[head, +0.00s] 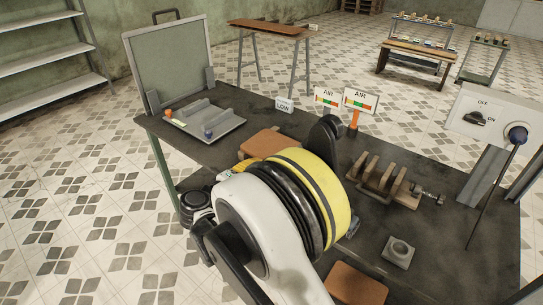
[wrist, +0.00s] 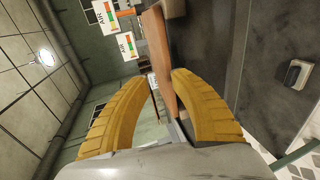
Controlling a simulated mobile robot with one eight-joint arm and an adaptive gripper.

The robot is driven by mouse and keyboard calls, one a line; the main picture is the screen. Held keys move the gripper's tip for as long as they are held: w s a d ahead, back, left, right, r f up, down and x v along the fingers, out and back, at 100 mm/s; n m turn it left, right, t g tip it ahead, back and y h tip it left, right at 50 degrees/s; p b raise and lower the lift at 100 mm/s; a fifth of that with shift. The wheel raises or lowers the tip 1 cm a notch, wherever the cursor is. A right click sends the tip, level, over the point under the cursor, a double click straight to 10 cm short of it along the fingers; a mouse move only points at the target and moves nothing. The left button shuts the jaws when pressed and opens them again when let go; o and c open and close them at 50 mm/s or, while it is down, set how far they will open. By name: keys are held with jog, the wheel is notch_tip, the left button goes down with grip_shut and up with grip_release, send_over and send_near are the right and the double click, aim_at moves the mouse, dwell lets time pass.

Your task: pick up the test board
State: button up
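A brown board (head: 270,143) lies on the dark table just beyond my arm, partly hidden by it. Another brown board (head: 356,284) lies at the table's near edge. I cannot tell from labels which is the test board. My gripper (wrist: 157,76) is open, with its two curved yellow fingers apart. A brown board (wrist: 160,50) shows edge-on between and beyond the fingertips, closer to the right finger; contact cannot be told. In the head view my gripper is mostly hidden behind my arm, with a bit of yellow beside the far board.
On the table (head: 225,150) are a grey tray (head: 225,122), a wooden slotted rack (head: 385,183), a grey block (head: 398,251) and AIR signs (head: 359,100). A switch panel (head: 490,118) stands at right. An upright grey panel (head: 172,60) stands at the back left.

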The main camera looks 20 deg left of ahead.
aim_at(267, 156)
jog(key=shift+s+a+f+t, duration=0.2)
jog(key=shift+a+f, duration=0.15)
jog(key=shift+a, duration=0.15)
jog(key=shift+s+a+f+t, duration=0.2)
jog(key=shift+a+f, duration=0.1)
jog(key=shift+a, duration=0.15)
jog(key=x, duration=1)
jog(key=shift+f, duration=0.1)
grip_shut()
jog(key=shift+r+p, duration=0.65)
jog(key=shift+r, duration=0.75)
jog(key=shift+f, duration=0.1)
